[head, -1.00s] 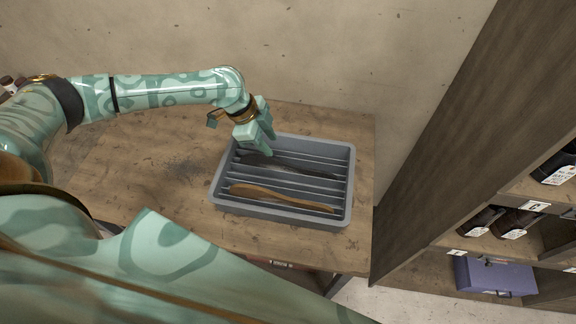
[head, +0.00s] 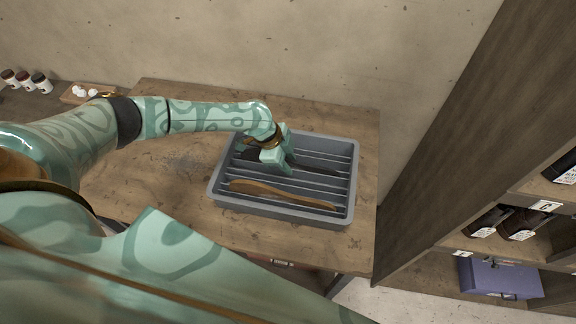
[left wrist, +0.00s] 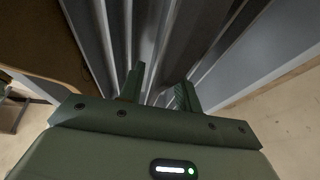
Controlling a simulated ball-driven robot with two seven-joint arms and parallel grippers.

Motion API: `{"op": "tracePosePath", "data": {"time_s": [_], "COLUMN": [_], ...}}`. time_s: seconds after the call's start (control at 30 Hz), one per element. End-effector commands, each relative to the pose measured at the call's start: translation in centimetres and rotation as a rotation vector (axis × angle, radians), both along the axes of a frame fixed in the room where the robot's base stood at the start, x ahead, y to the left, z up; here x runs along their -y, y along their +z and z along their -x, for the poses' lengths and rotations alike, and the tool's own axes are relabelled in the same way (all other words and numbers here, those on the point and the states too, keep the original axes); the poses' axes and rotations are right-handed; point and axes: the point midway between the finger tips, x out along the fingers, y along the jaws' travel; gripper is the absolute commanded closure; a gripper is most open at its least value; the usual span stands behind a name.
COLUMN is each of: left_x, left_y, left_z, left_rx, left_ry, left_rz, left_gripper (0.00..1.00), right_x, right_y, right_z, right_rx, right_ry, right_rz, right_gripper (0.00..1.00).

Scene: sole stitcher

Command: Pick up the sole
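A grey slotted tray (head: 213,190) stands on the wooden table. A brown sole (head: 280,194) lies across its front slots. My right gripper is out of view.
The wooden table (head: 140,205) is clear left of the tray. A wall rises behind it. A dark shelf unit (head: 445,130) on the right holds dark items and a purple box (head: 500,278). Small bottles (head: 25,80) and a wooden tray (head: 75,98) are at far left.

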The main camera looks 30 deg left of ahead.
Motion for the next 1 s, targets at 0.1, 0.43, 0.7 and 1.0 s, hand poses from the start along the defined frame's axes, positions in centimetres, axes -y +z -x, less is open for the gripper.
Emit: {"op": "tracePosePath", "data": {"time_s": [0.1,0.43,0.7,1.0], "left_x": [0.0,0.0,0.0,0.2], "left_y": [0.0,0.1,3.6,9.4], "left_z": [0.0,0.0,-0.1,0.0], "left_rx": [0.0,0.0,0.004,0.003], "left_ry": [0.0,0.0,-0.002,0.01], "left_rz": [0.0,0.001,0.001,0.001], "left_gripper": [0.86,1.0,1.0,1.0], "right_x": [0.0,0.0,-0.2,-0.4], "right_y": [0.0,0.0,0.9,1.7], "right_z": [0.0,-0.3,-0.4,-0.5], "right_rx": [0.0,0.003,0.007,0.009], "right_ry": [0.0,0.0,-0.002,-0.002], "right_rz": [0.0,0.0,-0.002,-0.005], "right_gripper": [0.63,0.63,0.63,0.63]}}
